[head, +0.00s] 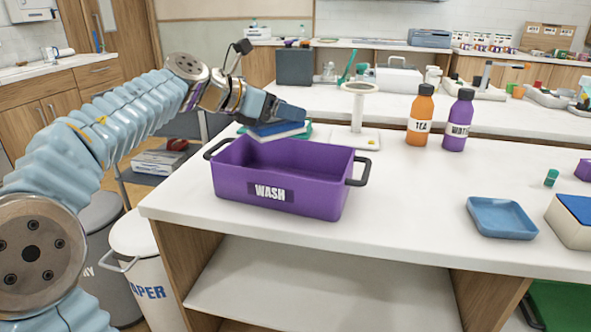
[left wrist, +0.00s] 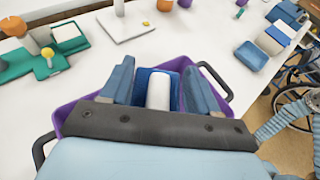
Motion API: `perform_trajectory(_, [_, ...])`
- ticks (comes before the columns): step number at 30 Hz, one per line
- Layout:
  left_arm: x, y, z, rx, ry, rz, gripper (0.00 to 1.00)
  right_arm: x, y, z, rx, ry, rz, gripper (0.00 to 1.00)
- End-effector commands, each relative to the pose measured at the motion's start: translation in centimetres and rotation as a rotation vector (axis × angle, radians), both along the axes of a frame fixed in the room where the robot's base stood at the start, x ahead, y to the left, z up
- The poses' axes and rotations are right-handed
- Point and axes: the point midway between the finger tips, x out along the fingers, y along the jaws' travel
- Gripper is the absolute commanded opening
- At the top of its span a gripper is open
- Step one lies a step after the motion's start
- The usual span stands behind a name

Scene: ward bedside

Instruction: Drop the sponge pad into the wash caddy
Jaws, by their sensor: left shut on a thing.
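The purple wash caddy (head: 230,190), labelled WASH and with dark side handles, stands on the white counter. My left gripper (head: 284,113) is above the caddy's back edge, shut on the blue-and-white sponge pad (head: 277,131). In the left wrist view the pad (left wrist: 158,90) sits between the two blue fingers (left wrist: 160,88), with the caddy's purple rim (left wrist: 78,100) around and below them. The pad appears held above the caddy, not resting in it. My right gripper is not in view.
An orange TEA bottle (head: 421,115) and a purple bottle (head: 459,121) stand right of a white stand (head: 357,105) behind the caddy. A blue tray (head: 501,217) and a blue-topped white box (head: 572,220) are at the right. The counter between caddy and tray is clear.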

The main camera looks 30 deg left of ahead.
Motion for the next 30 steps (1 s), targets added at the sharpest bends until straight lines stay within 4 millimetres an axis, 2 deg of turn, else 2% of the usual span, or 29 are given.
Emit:
perform_trajectory(6, [0.0, 0.0, -1.8, -0.001, 0.002, 0.000, 0.31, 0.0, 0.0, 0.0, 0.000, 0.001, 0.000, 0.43])
perform_trajectory(13, [0.0, 0.0, -5.3, -0.002, 0.000, -0.001, 0.31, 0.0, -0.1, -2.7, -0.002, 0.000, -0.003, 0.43])
perform_trajectory(17, [0.0, 0.0, -5.9, 0.000, -0.001, 0.000, 0.31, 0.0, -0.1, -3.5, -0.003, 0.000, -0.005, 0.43])
perform_trajectory(25, [0.0, 0.0, -5.8, 0.000, -0.001, 0.000, 0.31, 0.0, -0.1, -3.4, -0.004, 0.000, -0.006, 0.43])
perform_trajectory(26, [0.0, 0.0, -5.8, 0.000, -0.001, 0.000, 0.65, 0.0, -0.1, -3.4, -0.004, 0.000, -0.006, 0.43])
perform_trajectory(30, [0.0, 0.0, -5.8, 0.000, 0.000, 0.000, 0.87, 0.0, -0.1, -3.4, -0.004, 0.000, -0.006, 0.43])
